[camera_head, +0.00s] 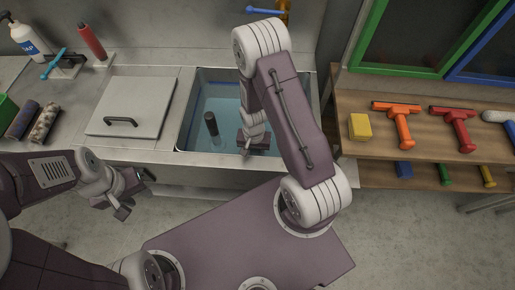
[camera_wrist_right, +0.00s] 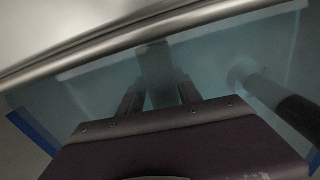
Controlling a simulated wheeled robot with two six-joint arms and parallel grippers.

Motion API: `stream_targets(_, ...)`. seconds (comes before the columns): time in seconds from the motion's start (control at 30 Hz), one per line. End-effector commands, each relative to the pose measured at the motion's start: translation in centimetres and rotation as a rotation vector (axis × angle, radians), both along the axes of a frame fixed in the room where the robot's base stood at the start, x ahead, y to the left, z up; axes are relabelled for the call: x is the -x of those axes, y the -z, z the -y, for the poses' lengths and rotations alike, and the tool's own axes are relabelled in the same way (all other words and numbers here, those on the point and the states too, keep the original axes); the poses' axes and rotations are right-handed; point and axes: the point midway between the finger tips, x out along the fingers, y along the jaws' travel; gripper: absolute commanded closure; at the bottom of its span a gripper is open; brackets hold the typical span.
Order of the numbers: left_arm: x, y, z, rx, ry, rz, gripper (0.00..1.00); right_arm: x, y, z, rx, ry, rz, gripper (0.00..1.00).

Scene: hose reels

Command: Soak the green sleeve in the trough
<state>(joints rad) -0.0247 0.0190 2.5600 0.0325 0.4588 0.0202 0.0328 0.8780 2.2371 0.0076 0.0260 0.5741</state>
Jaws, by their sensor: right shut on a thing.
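The trough (camera_head: 185,118) is a steel basin holding blue water, in the middle of the counter. My right arm reaches down into it, and its gripper (camera_head: 257,147) is low at the right side of the basin. In the right wrist view the fingers (camera_wrist_right: 160,95) are shut on a blue-grey piece (camera_wrist_right: 156,68) seen against the water. Its colour is too tinted to tell whether it is the green sleeve. My left gripper (camera_head: 136,194) is in front of the counter, apart from everything, its fingers spread and empty.
A dark upright cylinder (camera_head: 211,124) stands in the water, also in the wrist view (camera_wrist_right: 290,108). A lid with a handle (camera_head: 125,108) covers the counter left of it. Shelves (camera_head: 430,152) with coloured squeegees are right.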

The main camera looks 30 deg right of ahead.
Motion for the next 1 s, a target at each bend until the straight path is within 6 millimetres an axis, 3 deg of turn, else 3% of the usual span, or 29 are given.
stream_targets(0.83,0.0,-0.1,0.0,0.0,0.0,0.0,0.64,0.4,0.0,0.7,0.0,0.0,0.0,1.0)
stream_targets(1.0,0.0,-1.5,0.0,0.0,0.0,0.0,0.64,0.4,-1.4,0.7,0.0,-0.001,0.0,1.0)
